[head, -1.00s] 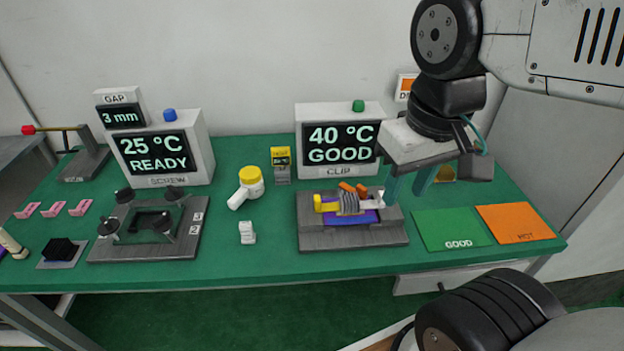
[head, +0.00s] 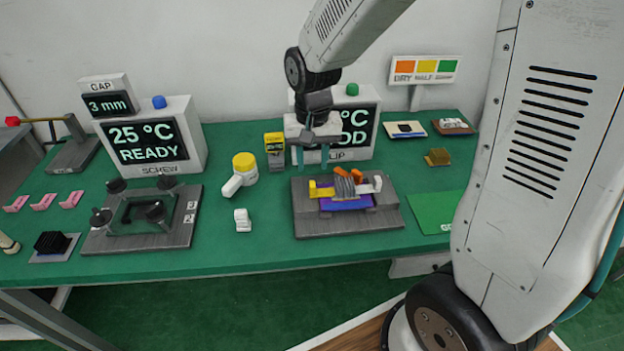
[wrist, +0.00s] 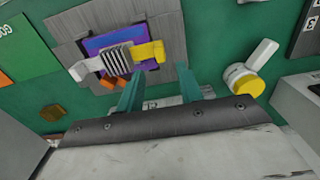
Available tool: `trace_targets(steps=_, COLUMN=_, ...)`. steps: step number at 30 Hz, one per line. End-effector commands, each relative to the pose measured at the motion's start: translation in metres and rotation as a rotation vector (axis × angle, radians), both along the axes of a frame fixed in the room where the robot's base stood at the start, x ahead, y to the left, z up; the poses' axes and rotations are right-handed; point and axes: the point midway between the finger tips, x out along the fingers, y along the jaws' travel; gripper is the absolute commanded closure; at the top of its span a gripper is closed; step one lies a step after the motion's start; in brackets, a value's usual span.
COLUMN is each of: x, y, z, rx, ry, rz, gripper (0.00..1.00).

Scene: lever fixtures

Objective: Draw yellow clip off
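The yellow clip (head: 320,189) sits at the left end of the finned grey heat sink (head: 345,188) on the grey clip fixture (head: 375,220). It also shows in the wrist view as a yellow block (wrist: 148,53) right of the fins. A white clip (head: 370,186) is at the other end of the heat sink, and orange pieces (head: 356,175) lie behind. A purple board (head: 340,204) is underneath. My gripper (head: 312,160) is open and empty behind and above the fixture, near the yellow clip's side. Its two teal fingers (wrist: 165,97) are apart, touching nothing visible.
The display box marked 25 °C READY (head: 150,150) stands at the left. A white bottle with yellow lid (head: 244,170) and a yellow-topped device (head: 275,147) are left of my gripper. A green GOOD mat (head: 435,211) lies right. My own arm hides the right side.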

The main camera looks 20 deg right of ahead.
Motion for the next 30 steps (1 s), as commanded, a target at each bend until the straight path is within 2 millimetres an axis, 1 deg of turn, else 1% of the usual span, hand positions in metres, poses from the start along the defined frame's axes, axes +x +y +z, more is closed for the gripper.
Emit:
trace_targets(steps=1, x=-0.001, y=0.000, z=-0.009, rx=0.000, ry=0.003, rz=0.001, gripper=0.64)
trace_targets(steps=6, x=-0.002, y=0.001, z=-0.037, rx=0.000, ry=0.005, rz=0.002, gripper=0.64)
trace_targets(steps=10, x=-0.001, y=0.001, z=-0.053, rx=0.000, ry=0.003, rz=0.002, gripper=0.64)
trace_targets(steps=15, x=-0.001, y=0.001, z=-0.063, rx=0.000, ry=0.000, rz=0.002, gripper=0.64)
trace_targets(steps=22, x=-0.001, y=0.001, z=-0.064, rx=0.000, ry=0.000, rz=0.002, gripper=0.64)
trace_targets(steps=23, x=-0.001, y=0.000, z=-0.064, rx=0.000, ry=0.000, rz=0.002, gripper=0.66)
trace_targets(steps=24, x=-0.001, y=0.001, z=-0.064, rx=0.000, ry=0.000, rz=0.002, gripper=0.78)
trace_targets(steps=26, x=-0.001, y=0.001, z=-0.064, rx=0.000, ry=0.000, rz=0.002, gripper=0.94)
trace_targets(steps=27, x=-0.001, y=0.001, z=-0.064, rx=0.000, ry=0.000, rz=0.002, gripper=1.00)
trace_targets(steps=30, x=-0.001, y=0.001, z=-0.064, rx=0.000, ry=0.000, rz=0.002, gripper=1.00)
